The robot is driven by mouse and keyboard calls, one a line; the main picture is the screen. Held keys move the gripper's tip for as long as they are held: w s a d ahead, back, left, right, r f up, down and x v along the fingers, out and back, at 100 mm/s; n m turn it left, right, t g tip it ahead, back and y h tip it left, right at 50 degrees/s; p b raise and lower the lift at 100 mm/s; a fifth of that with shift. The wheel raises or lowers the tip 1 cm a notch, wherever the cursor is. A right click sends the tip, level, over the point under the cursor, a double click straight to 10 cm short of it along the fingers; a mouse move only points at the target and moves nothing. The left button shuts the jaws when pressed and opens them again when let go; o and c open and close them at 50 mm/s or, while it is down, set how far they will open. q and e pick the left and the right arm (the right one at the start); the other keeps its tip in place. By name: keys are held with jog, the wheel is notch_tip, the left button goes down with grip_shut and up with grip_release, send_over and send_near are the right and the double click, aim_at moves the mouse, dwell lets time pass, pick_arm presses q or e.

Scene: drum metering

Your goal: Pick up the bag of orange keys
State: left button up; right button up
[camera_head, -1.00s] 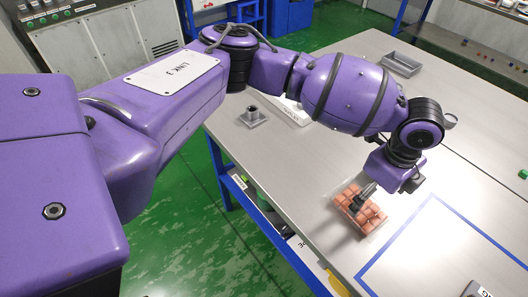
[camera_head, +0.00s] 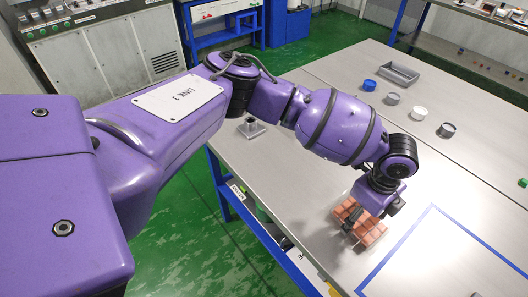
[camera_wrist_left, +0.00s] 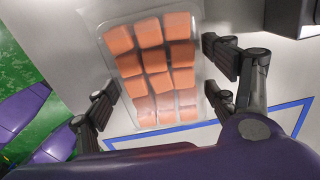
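The bag of orange keys (camera_head: 373,236) is a clear, flat pack of orange blocks in rows. It lies near the table's front edge, left of the blue tape outline. My left gripper (camera_head: 354,218) points down over it and covers part of it. In the left wrist view the bag (camera_wrist_left: 153,65) shows between the spread dark fingers of the left gripper (camera_wrist_left: 160,92), with fingers on both sides. The gripper is open; I see no finger closed on the bag. My right gripper is in neither view.
Blue tape (camera_head: 433,209) marks an outline on the grey table (camera_head: 300,195). A grey post on a base (camera_head: 252,128) stands near the left edge. Several small round cups, including a white one (camera_head: 419,114), and a grey tray (camera_head: 399,73) stand farther back.

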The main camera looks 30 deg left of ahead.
pick_arm(q)
jog(key=shift+f, duration=0.1)
jog(key=c, duration=0.4)
